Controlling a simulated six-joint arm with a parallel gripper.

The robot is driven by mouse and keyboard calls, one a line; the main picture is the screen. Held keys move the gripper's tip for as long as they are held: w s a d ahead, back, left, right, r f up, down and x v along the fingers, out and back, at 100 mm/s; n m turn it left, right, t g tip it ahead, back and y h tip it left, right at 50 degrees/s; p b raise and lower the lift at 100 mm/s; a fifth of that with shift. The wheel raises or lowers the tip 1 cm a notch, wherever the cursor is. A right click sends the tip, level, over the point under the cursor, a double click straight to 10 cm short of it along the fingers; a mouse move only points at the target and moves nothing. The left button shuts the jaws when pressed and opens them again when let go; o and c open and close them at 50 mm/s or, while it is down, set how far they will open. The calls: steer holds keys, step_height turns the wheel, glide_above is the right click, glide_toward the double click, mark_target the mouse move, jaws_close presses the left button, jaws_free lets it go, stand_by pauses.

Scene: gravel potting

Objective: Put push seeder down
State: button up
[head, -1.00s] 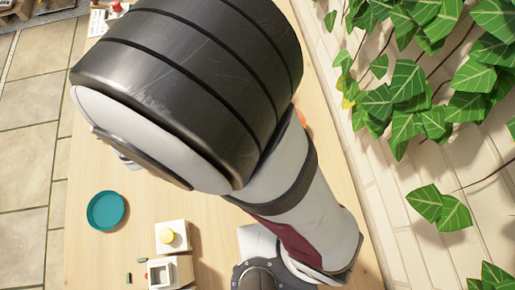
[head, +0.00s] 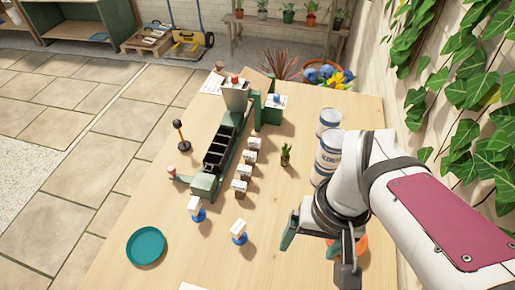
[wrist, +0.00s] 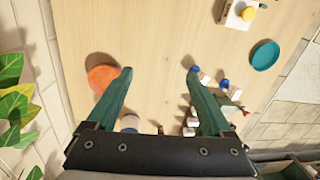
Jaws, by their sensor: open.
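My gripper (head: 316,256) is open and empty above the right part of the table, its green fingers apart. In the wrist view the open fingers (wrist: 160,72) have bare wood between them. A small upright tool (head: 181,136) with a dark knob, a yellowish shaft and a black base stands on the left of the table, well away from my gripper. I cannot tell whether it is the push seeder. Two small white pieces with blue bases, one on the left (head: 196,209) and one on the right (head: 239,232), stand on the table left of my gripper.
A green machine (head: 207,186) with black compartments stands mid-table, several small white blocks beside it. White-and-blue cans (head: 328,150) stand behind my arm. A teal saucer (head: 147,246) lies front left. An orange round thing (wrist: 102,77) is beside the left finger. The front middle wood is clear.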

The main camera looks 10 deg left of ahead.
steer(key=w+a+f+n, duration=0.1)
steer(key=w+a+n, duration=0.3)
steer(key=a+n, duration=0.15)
steer(key=n+h, duration=0.1)
steer(key=n, duration=0.6)
glide_above(238, 226)
step_height(238, 226, down, 4)
step_height(238, 226, down, 15)
steer(key=shift+f, duration=0.1)
jaws_close()
steer(key=shift+r, duration=0.2)
